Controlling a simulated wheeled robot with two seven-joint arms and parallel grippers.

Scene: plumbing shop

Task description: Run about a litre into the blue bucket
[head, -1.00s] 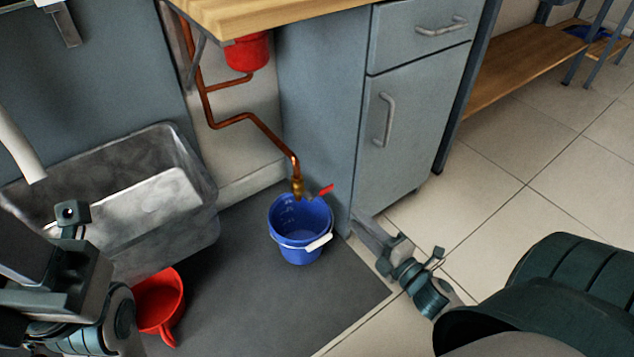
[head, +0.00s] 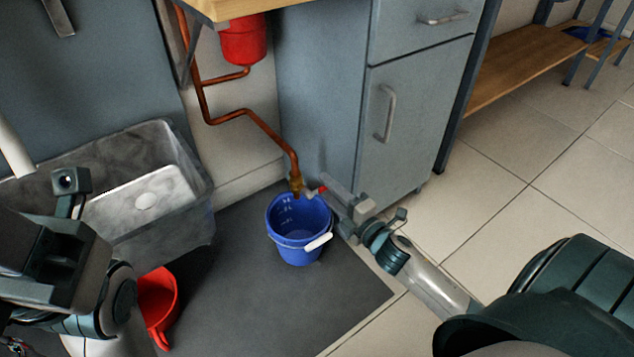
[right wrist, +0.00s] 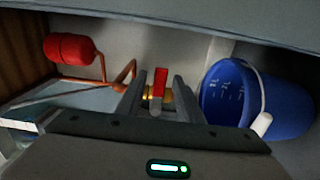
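The blue bucket (head: 290,244) stands upright on the dark mat under the brass tap (head: 296,184). It has marks on its inner wall and a white handle grip hanging at its front. No water shows in it, and no stream shows from the tap. The tap's red lever (head: 319,189) is partly hidden by my right gripper (head: 332,188). In the right wrist view the red lever (right wrist: 160,83) stands between the two parted fingers, with a gap on each side. The bucket also shows there (right wrist: 285,104). My left gripper (head: 45,265) is at the lower left, its fingers not clearly seen.
A grey sink or trough (head: 190,225) stands left of the mat (head: 250,300). A red jug-like vessel (head: 157,300) sits before it. A copper pipe (head: 262,127) runs to the tap below a red tank (head: 243,42). A grey cabinet (head: 410,125) stands close behind my right gripper.

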